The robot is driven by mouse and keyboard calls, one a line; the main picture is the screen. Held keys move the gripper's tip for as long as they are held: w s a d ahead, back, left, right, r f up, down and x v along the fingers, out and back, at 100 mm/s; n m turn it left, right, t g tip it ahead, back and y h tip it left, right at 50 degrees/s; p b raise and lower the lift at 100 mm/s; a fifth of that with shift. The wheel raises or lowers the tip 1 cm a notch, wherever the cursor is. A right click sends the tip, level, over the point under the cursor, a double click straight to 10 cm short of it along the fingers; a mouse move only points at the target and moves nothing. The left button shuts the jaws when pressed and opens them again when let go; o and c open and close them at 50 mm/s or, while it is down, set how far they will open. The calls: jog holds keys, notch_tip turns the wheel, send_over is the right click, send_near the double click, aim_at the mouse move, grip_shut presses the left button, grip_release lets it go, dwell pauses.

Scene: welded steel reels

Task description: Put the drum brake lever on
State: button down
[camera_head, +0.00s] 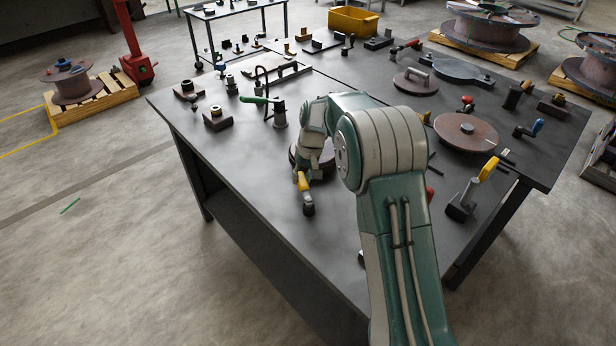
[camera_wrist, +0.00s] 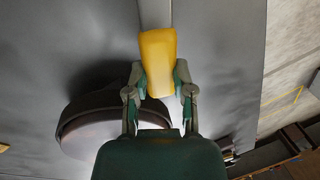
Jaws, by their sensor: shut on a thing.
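My gripper (camera_head: 302,172) is shut on the yellow handle of a lever (camera_head: 304,184) near the table's front-left edge. The lever's grey metal end (camera_head: 308,208) points toward the front. In the wrist view the yellow handle (camera_wrist: 158,58) sits between the two fingers of my gripper (camera_wrist: 160,90), with a grey bar running on beyond it. A round brown steel disc or drum (camera_wrist: 95,120) lies beside and partly behind the fingers. In the head view my arm hides most of that disc (camera_head: 326,168). I cannot tell whether the lever touches anything below.
A green-handled lever (camera_head: 255,100) on a post stands behind my gripper. Another yellow-handled device (camera_head: 488,170) stands at the right, near a large brown disc (camera_head: 467,131). Small dark blocks (camera_head: 217,119) stand at the left. The front-left of the dark table (camera_head: 255,185) is clear.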

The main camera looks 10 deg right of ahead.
jog(key=shift+a+f+n, duration=0.15)
jog(key=shift+a+n, duration=0.4)
jog(key=shift+n, duration=0.15)
jog(key=shift+c, duration=2.3)
grip_release()
jog(key=shift+a, duration=0.1)
notch_tip(320, 180, up, 12)
jog(key=d, duration=0.2)
jog(key=shift+w, duration=0.35)
jog(key=shift+s+d, duration=0.1)
